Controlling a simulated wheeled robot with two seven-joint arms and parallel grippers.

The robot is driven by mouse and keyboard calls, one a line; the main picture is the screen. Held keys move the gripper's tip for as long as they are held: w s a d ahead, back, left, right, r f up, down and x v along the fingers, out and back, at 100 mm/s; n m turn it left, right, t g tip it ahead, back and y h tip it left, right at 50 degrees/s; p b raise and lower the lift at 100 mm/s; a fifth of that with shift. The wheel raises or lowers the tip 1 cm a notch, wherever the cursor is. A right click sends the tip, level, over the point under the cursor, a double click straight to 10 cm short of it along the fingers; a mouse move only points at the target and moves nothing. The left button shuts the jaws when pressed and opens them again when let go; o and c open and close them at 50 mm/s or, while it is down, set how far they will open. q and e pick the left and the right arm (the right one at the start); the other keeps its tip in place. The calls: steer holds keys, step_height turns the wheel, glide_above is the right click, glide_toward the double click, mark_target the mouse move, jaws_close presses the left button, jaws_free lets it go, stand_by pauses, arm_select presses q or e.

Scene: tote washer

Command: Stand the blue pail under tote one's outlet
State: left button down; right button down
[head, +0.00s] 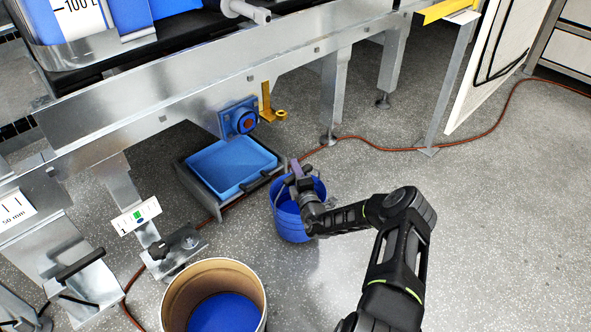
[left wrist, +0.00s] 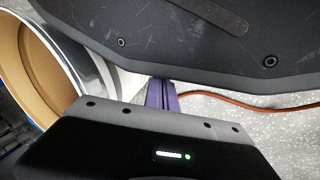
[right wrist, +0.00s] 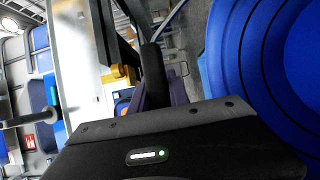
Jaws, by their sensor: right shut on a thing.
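The blue pail (head: 288,222) is upright in the head view, beside the right end of the low stand; I cannot tell whether it touches the floor. My right gripper (head: 298,180) is above the pail's mouth, shut on its dark handle grip (right wrist: 152,75). The pail's blue ringed side (right wrist: 270,60) fills the right of the right wrist view. Tote one's outlet (head: 243,120), a blue fitting with a round dark port, sits on the frame, up and left of the pail. My left gripper (left wrist: 162,95) shows purple fingertips together, empty, in the left wrist view only.
A blue tray (head: 205,180) sits on a dark low stand below the outlet. A yellow bracket (head: 267,102) is beside the outlet. A tan drum (head: 172,290) with blue inside stands at the front. Frame legs (head: 334,95) and an orange cable (head: 400,149) lie rightward. Floor right is open.

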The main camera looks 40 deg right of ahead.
steer(key=shift+w, duration=0.1)
stand_by(0.3)
steer(key=shift+f, duration=0.2)
steer(key=shift+f+b, duration=0.2)
steer(key=shift+b, duration=0.15)
steer(key=shift+f+b, duration=0.3)
steer(key=shift+f, duration=0.35)
stand_by(0.7)
steer(key=shift+f+b, duration=0.45)
steer(key=shift+f, duration=0.2)
stand_by(0.4)
